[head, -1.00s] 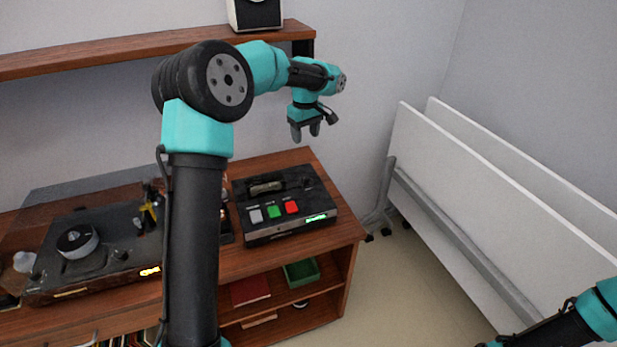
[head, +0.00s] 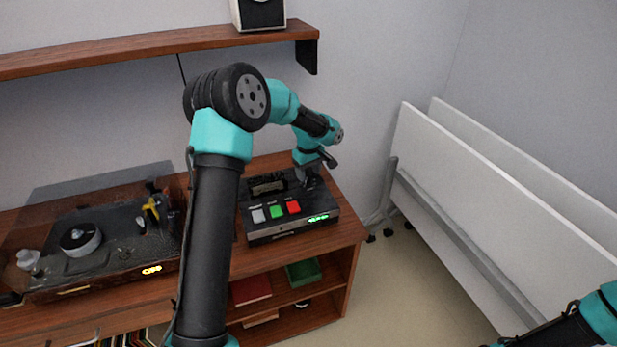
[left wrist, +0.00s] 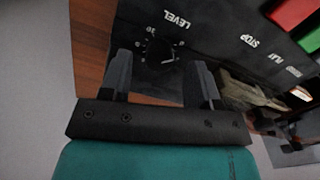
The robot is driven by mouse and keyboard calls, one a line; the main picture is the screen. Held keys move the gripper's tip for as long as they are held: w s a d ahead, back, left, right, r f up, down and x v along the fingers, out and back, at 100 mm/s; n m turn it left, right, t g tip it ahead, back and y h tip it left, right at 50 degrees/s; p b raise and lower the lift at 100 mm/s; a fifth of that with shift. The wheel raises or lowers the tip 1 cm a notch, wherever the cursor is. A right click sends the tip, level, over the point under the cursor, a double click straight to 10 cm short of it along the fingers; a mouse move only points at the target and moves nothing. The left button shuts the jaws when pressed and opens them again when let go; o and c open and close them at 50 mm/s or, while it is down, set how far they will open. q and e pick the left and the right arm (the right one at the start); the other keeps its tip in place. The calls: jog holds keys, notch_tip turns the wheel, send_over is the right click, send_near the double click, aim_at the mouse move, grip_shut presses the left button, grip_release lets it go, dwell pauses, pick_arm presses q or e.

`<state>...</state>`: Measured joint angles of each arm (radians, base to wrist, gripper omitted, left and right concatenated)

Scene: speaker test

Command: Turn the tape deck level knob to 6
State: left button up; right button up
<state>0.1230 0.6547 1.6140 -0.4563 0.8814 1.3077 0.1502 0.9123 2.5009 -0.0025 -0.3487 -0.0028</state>
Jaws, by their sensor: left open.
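The tape deck (head: 290,228) is a black box on the wooden cabinet, with white, green and red buttons and a lit green display. Its dark level knob (left wrist: 160,53) shows in the left wrist view beside the word LEVEL, with a light pointer line and small scale marks; I cannot read the exact setting. My left gripper (head: 307,178) is over the deck's back right corner, pointing down. In the left wrist view the left gripper (left wrist: 160,66) is open, with the knob between its fingertips and no visible grip on it. My right gripper is out of view.
A turntable (head: 82,240) with a raised clear lid stands left of the deck. A wooden shelf (head: 150,47) runs along the wall above, carrying a speaker (head: 259,13). White folded panels (head: 500,200) stand at right. A green tray (head: 303,272) sits on the cabinet shelf below.

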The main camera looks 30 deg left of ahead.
pick_arm(q)
jog(key=shift+f, duration=1.2)
jog(key=shift+c, duration=0.4)
jog(key=c, duration=0.8)
jog(key=shift+c, duration=0.2)
